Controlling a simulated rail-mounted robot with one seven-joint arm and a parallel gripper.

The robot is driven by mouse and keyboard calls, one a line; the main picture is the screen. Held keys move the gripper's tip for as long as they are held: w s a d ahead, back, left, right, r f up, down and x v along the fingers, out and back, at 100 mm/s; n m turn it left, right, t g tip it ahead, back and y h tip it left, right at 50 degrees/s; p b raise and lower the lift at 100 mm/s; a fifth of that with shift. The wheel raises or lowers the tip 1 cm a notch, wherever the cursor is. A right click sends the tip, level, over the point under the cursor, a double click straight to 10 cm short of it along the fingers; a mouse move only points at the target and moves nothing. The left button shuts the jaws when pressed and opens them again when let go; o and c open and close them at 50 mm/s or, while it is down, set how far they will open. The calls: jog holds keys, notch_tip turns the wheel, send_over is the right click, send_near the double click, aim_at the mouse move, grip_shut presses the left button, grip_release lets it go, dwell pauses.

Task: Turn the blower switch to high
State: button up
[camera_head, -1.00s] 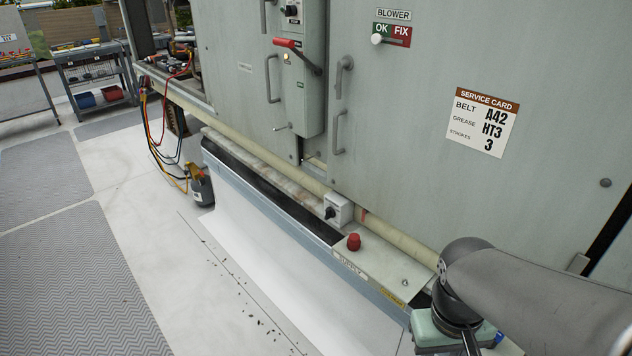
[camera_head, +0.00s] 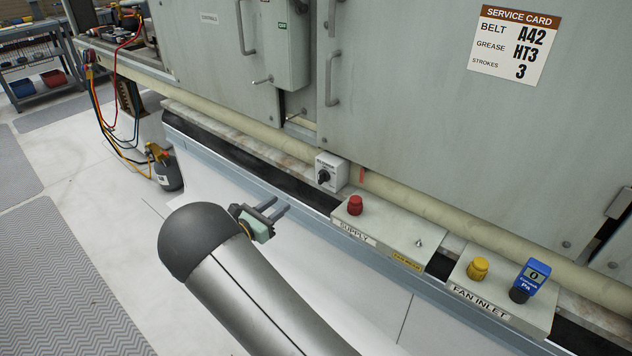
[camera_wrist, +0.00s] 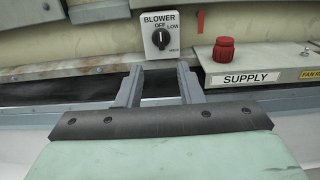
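The blower switch (camera_head: 331,173) is a small white box with a black rotary knob, on the pipe along the cabinet's lower edge. In the wrist view the blower switch (camera_wrist: 161,33) reads BLOWER with OFF at the top, LOW at upper right and a small, hard-to-read mark at lower right. Its knob (camera_wrist: 161,38) looks roughly upright, toward OFF. My gripper (camera_head: 282,207) is open and empty, in front of and a little left of the switch, not touching it. In the wrist view the fingers of my gripper (camera_wrist: 158,80) stand apart below the knob.
A SUPPLY panel (camera_head: 383,240) with a red cap (camera_head: 355,205) sits right of the switch. Farther right are a FAN INLET panel (camera_head: 510,310), a yellow cap (camera_head: 477,269) and a blue gauge (camera_head: 532,276). Cabinet handles (camera_head: 332,52) stick out above. A bottle with hoses (camera_head: 168,172) stands left.

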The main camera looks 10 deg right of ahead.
aim_at(319, 175)
jog(key=x, duration=1.7)
grip_shut()
